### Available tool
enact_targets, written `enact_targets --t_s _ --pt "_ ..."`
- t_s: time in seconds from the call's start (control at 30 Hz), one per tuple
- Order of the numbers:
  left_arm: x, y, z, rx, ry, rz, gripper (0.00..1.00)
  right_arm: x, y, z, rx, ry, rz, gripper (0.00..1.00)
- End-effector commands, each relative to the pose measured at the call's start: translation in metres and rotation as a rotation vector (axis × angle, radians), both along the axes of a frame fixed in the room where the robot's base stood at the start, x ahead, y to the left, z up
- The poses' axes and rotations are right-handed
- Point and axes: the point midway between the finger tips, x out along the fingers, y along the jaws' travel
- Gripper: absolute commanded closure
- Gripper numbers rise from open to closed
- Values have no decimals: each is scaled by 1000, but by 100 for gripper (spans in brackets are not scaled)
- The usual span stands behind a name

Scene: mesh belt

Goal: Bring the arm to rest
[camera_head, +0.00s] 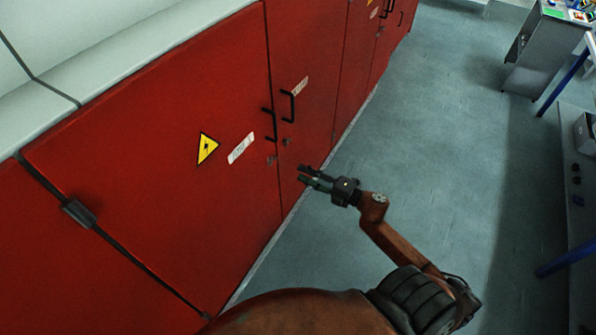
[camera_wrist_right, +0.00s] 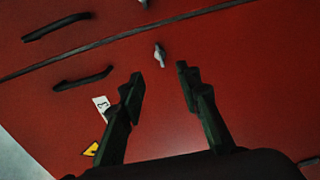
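My right gripper (camera_head: 309,177) is held out in front of the red cabinet doors, apart from any object. In the right wrist view my right gripper (camera_wrist_right: 159,82) has its two dark fingers spread with a clear gap and nothing between them. The red cabinet (camera_head: 150,170) fills the left side of the head view, with black handles (camera_head: 270,124) and a keyhole knob just behind the gripper. The knob (camera_wrist_right: 160,54) shows beyond the fingertips in the wrist view. My left gripper is not in either view.
A yellow warning sign (camera_head: 207,148) and white labels (camera_head: 241,148) are on the cabinet. The grey-green floor (camera_head: 440,150) to the right is open. A desk (camera_head: 541,55) stands at the back right, and a bench (camera_head: 577,170) runs along the right edge.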

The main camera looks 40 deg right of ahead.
Motion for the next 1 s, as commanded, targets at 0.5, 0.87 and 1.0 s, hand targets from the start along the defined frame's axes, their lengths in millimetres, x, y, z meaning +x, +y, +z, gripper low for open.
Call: enact_targets --t_s 0.5,0.87,1.0 --pt "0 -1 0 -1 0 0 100 -1 -1 0 0 -1 0 69" --pt "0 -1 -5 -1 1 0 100 -6 -47 -110 189 187 -193 69" --pt "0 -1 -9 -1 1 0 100 -28 -72 -208 337 347 -351 69"
